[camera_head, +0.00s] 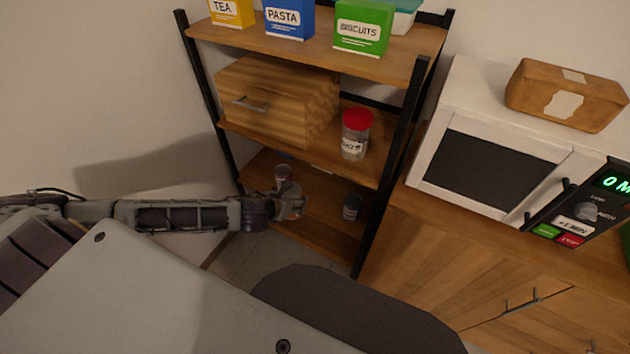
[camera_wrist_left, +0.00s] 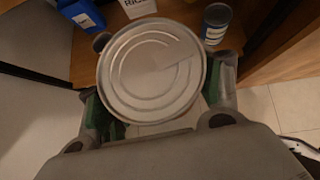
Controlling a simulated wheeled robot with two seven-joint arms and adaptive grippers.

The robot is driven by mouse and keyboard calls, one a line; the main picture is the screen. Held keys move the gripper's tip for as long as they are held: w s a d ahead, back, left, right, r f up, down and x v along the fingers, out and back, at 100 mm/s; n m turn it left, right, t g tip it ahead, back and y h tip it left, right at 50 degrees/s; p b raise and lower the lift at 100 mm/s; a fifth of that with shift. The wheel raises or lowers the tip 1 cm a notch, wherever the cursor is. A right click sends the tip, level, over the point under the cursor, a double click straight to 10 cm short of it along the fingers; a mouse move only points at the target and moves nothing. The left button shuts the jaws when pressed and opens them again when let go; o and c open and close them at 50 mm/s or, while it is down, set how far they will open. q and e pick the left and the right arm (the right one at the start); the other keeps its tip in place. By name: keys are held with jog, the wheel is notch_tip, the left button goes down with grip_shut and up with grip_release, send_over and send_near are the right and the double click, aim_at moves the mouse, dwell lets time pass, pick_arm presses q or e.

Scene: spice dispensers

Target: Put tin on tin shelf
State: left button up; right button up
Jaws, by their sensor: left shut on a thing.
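My left gripper (camera_head: 291,205) is shut on a tin (camera_wrist_left: 150,75), whose round silver lid fills the middle of the left wrist view. In the head view the gripper is at the front left of the lowest visible shelf (camera_head: 325,225), and the held tin is hard to make out there. A second tin (camera_head: 352,207) stands upright on the right of that shelf; it also shows in the left wrist view (camera_wrist_left: 217,22). Another small tin (camera_wrist_left: 102,42) is partly hidden behind the held one. My right gripper is not in view.
The middle shelf above holds a wooden drawer box (camera_head: 285,98) and a red-lidded jar (camera_head: 355,135). A blue box (camera_wrist_left: 82,13) and a rice box (camera_wrist_left: 138,8) stand farther back. Black posts (camera_head: 395,165) frame the rack. A microwave (camera_head: 490,150) stands on the right counter.

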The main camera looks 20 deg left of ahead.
pick_arm(q)
jog(key=s+a+f+m+h+b, duration=0.1)
jog(key=s+a+f+b, duration=0.2)
jog(key=f, duration=0.4)
jog(key=s+a+f+m+h+b, duration=0.1)
jog(key=s+a+f+m+b, duration=0.1)
jog(key=s+f, duration=0.4)
jog(key=shift+s+a+f+b, duration=0.2)
jog(key=shift+a+f+b, duration=0.45)
jog(key=shift+b, duration=0.75)
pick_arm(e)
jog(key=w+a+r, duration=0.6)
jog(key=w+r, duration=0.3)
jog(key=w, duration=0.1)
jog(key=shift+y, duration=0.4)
pick_arm(q)
jog(key=shift+s+f+h, duration=0.15)
jog(key=shift+f+h, duration=0.05)
jog(key=shift+h, duration=0.1)
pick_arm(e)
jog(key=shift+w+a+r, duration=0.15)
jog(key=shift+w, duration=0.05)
